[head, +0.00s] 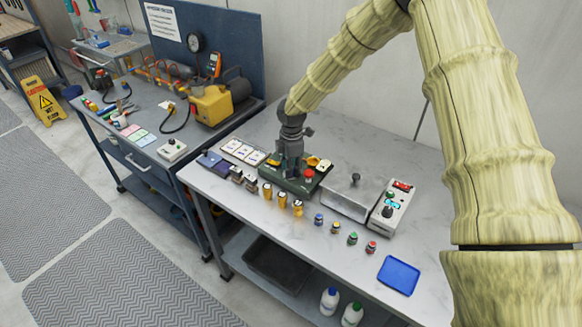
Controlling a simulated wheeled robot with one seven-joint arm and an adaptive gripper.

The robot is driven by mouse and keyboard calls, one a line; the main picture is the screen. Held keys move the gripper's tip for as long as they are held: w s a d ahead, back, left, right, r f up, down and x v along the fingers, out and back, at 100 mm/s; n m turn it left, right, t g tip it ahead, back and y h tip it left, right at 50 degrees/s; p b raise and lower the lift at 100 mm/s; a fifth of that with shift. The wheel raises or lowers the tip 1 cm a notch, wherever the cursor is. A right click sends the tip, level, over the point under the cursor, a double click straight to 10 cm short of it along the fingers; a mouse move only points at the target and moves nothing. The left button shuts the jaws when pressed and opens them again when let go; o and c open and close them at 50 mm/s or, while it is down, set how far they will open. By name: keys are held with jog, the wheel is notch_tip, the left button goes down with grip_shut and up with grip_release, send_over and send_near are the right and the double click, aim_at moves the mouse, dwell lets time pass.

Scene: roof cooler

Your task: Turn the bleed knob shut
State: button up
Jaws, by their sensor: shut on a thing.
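A dark green box (297,185) with several coloured controls on top stands on the pale worktop. A yellow part (313,161) and a red knob (309,174) show on it to the right of my gripper. My gripper (291,172) points down over the middle of the box and is shut on a knob there. The fingers hide the held knob, so its marking and angle cannot be told. I cannot read any label naming the bleed knob.
A grey lidded box (350,196) and a white control box (392,205) stand to the right. Several yellow fittings (282,200) and small bottles line the front. A blue tray (399,275) lies at the right front. A blue bench (150,125) stands left.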

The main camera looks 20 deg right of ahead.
jog(key=shift+w, duration=0.1)
dwell(0.3)
jog(key=o, duration=1.1)
jog(key=shift+d, duration=0.1)
jog(key=shift+c, duration=0.2)
notch_tip(320, 180, up, 12)
jog(key=shift+s, duration=0.3)
